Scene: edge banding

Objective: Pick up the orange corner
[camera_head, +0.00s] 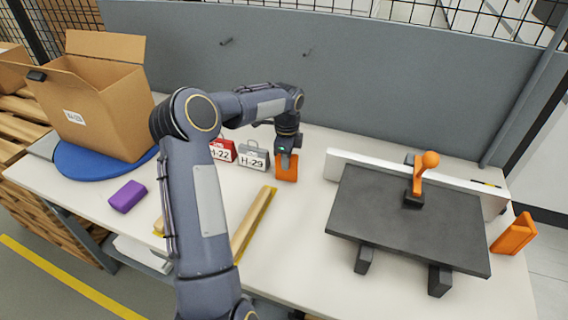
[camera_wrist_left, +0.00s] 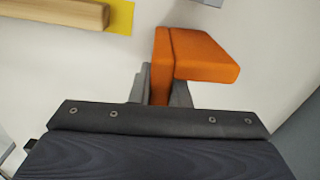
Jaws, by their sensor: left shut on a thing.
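An orange corner (camera_head: 286,167) stands on the white table near the middle of the head view. My left gripper (camera_head: 287,152) points down over it and is shut on it. In the left wrist view the orange corner (camera_wrist_left: 196,55) shows as an angled block, with the gripper's fingers (camera_wrist_left: 159,88) on either side of its lower part. I cannot tell whether the corner touches the table. A second orange corner (camera_head: 513,234) stands at the right end of the table. My right gripper is not in view.
A dark board (camera_head: 410,215) with a white strip and an orange-handled clamp (camera_head: 425,170) stands to the right. Red (camera_head: 222,150) and grey (camera_head: 254,156) labelled blocks stand left of the gripper. A wooden bar (camera_head: 252,224), purple block (camera_head: 127,196) and cardboard box (camera_head: 98,110) lie further left.

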